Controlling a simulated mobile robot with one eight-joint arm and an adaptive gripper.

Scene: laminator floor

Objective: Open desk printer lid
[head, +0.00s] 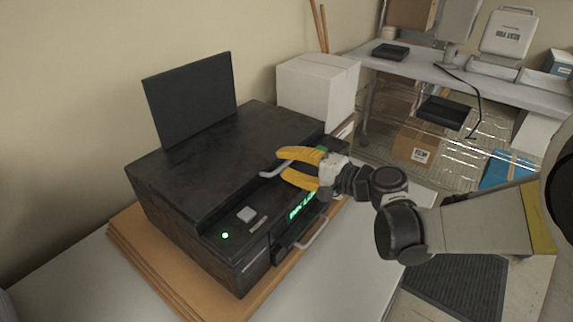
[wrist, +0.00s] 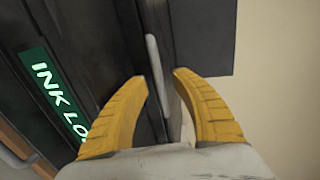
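The black desk printer (head: 190,215) sits on a wooden board on the table, and its flat lid (head: 225,140) is down. A light grey handle (head: 277,168) runs along the lid's front edge. My gripper (head: 282,167) has yellow fingers and is at this handle. In the wrist view the two fingertips (wrist: 163,77) are apart, with the handle (wrist: 155,75) running between them. I cannot tell whether either finger touches it. A green display (wrist: 55,95) reading "INK LO" shows left of the fingers, partly hidden by one.
An upright black panel (head: 190,98) stands at the printer's back. A white box (head: 318,88) is behind the printer on the right. The wooden board (head: 150,262) extends past the printer's front. A wire shelf with boxes and another table (head: 500,88) stand at the right.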

